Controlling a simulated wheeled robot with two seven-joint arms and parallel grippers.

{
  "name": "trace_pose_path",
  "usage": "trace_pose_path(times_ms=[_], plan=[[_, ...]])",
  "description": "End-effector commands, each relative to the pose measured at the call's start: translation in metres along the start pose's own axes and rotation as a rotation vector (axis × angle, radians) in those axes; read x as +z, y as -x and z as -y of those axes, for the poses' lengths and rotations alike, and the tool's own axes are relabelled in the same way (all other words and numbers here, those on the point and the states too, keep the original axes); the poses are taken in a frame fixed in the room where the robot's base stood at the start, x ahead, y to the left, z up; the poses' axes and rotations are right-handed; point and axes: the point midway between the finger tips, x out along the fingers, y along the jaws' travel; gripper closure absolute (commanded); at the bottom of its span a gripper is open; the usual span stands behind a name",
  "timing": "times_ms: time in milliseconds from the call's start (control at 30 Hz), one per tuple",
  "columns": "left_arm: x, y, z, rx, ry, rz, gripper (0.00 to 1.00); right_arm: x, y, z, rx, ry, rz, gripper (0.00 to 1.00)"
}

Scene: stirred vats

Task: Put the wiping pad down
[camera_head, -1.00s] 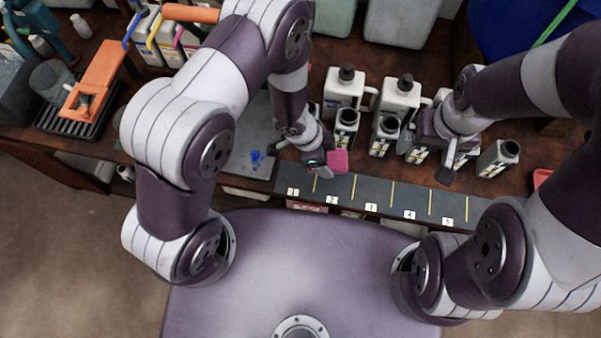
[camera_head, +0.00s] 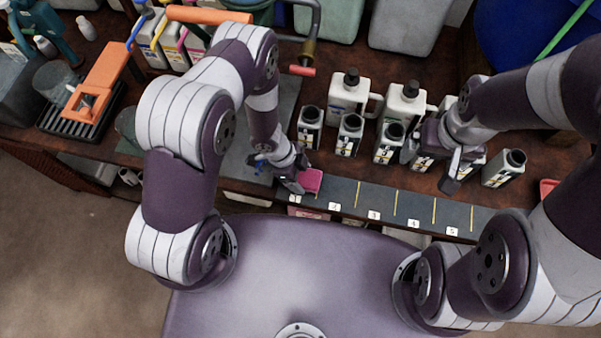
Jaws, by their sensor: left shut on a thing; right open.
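The pink wiping pad (camera_head: 312,180) is at the left end of the dark numbered strip, near the bench's front edge. My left gripper (camera_head: 299,180) is shut on the pad from its left side. The pad is low over the strip by label 1; I cannot tell whether it touches the surface. My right gripper (camera_head: 434,168) is open, among the bottles at the right, close to a labelled bottle it partly hides.
The dark strip (camera_head: 385,205) has yellow lines and number labels. Several open bottles (camera_head: 349,134) and white jugs (camera_head: 350,97) stand behind it. An orange device (camera_head: 97,80) stands on a black rack at left. A grey sheet (camera_head: 235,165) lies left of the strip.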

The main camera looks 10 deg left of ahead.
Motion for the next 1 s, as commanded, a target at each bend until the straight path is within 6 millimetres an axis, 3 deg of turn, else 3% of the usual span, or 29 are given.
trace_pose_path(times_ms=[500,533,600,1000], plan=[[0.004,-0.01,0.0,-0.001,0.001,0.0,0.56,0.001,-0.007,0.0,0.0,0.0,0.0,0.08],[0.004,-0.009,0.0,-0.001,0.001,0.0,0.21,0.001,-0.007,0.0,0.0,0.0,0.0,0.08],[0.004,-0.01,-0.001,0.002,0.001,0.001,0.02,0.001,-0.006,0.0,0.0,0.0,0.0,0.08],[0.006,-0.013,-0.006,0.013,0.004,0.005,0.02,0.001,-0.008,0.0,0.0,0.0,0.0,0.08]])
